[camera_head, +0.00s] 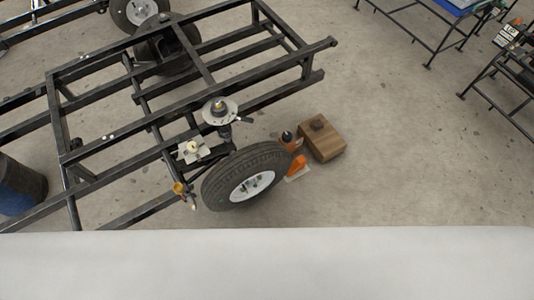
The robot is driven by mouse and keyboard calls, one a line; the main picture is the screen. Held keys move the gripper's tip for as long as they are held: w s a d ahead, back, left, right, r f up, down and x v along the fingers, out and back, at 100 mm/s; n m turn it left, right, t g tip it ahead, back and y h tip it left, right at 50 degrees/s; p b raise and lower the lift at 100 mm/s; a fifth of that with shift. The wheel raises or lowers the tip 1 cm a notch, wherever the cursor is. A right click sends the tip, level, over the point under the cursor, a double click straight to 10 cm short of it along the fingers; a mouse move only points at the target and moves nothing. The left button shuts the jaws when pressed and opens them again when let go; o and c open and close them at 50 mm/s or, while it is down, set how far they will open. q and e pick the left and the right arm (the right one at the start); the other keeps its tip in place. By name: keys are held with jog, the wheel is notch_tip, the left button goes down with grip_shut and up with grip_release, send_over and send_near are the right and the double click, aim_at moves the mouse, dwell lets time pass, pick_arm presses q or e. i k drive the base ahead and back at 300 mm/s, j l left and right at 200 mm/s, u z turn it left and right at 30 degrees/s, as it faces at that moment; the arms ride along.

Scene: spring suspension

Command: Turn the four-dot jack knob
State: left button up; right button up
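I cannot make out a knob with four dots; the parts are too small in the head view. A round light plate with a small brass-coloured centre (218,108) sits on the black frame above the wheel. A square light plate with a pale knob-like piece (193,150) is just below left of it. A small brass-coloured part (179,188) is at the frame's edge, left of the tyre. A small dark rounded piece (287,136) and an orange part (298,165) are at the tyre's right side. Neither of my grippers is in view.
The black metal frame (189,105) fills the left half. A tyre with white rim (251,187) stands at its near corner. A wooden box (322,140) with a dark piece on top is right of it. A pale surface (267,267) spans the bottom.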

aim_at(287, 136)
jog(key=i+l+u, duration=0.4)
jog(key=l, duration=0.6)
jog(key=i+l+u, duration=0.1)
jog(key=l+u, duration=0.25)
jog(key=l, duration=0.7)
jog(key=l+u, duration=0.4)
jog(key=l, duration=0.7)
jog(key=l+u, duration=0.15)
jog(key=u, duration=0.25)
jog(key=l+u, duration=0.15)
jog(key=u, duration=0.2)
